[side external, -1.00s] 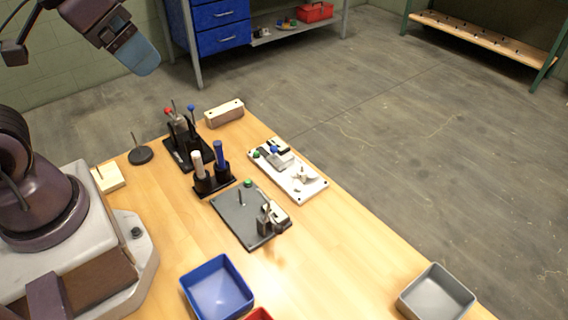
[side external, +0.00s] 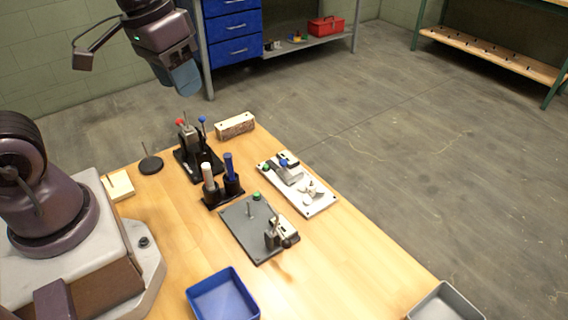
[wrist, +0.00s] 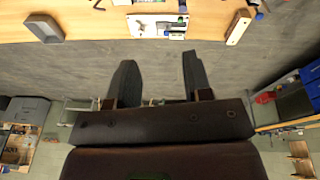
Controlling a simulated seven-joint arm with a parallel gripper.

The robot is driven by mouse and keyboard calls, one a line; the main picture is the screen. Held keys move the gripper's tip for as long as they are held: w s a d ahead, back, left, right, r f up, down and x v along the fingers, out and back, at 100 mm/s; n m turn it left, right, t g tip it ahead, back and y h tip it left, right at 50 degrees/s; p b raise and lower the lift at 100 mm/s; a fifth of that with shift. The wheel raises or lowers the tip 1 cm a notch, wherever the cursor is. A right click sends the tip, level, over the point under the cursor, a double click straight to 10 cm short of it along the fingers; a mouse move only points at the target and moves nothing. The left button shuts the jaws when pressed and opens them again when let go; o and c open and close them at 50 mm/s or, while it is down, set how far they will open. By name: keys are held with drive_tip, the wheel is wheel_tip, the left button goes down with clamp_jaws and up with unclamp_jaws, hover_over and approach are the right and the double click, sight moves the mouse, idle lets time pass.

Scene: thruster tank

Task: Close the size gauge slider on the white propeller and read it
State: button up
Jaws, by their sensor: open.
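The white propeller (side external: 311,191) sits near the front end of a white plate (side external: 323,205) on the table. A grey metal slider piece with a blue knob (side external: 284,160) and a green knob (side external: 266,167) is at the plate's other end, apart from the propeller. The white plate also shows at the top of the wrist view (wrist: 139,24), too small to read. My gripper (side external: 187,88) is high above the table's far edge, well away from the plate. In the wrist view my gripper (wrist: 159,80) has its two fingers spread with nothing between them.
A dark grey plate (side external: 236,226) with a metal fixture lies beside the white plate. Black stands (side external: 212,197) with white and blue handles stand left of it. A wooden block (side external: 235,126), a blue bin (side external: 224,300) and a grey bin (side external: 445,302) sit near the table's edges.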

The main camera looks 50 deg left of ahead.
drive_tip(key=w+a+f+n+g+h, duration=0.2)
drive_tip(key=w+f+n, duration=0.2)
drive_tip(key=w+f, duration=0.25)
drive_tip(key=n+h, duration=0.2)
drive_tip(key=n, duration=0.7)
approach(283, 164)
drive_tip(key=shift+n+t, duration=0.3)
drive_tip(key=shift+t, duration=0.1)
drive_tip(key=x, duration=1)
drive_tip(key=shift+a+f, duration=0.3)
drive_tip(key=shift+a, duration=0.05)
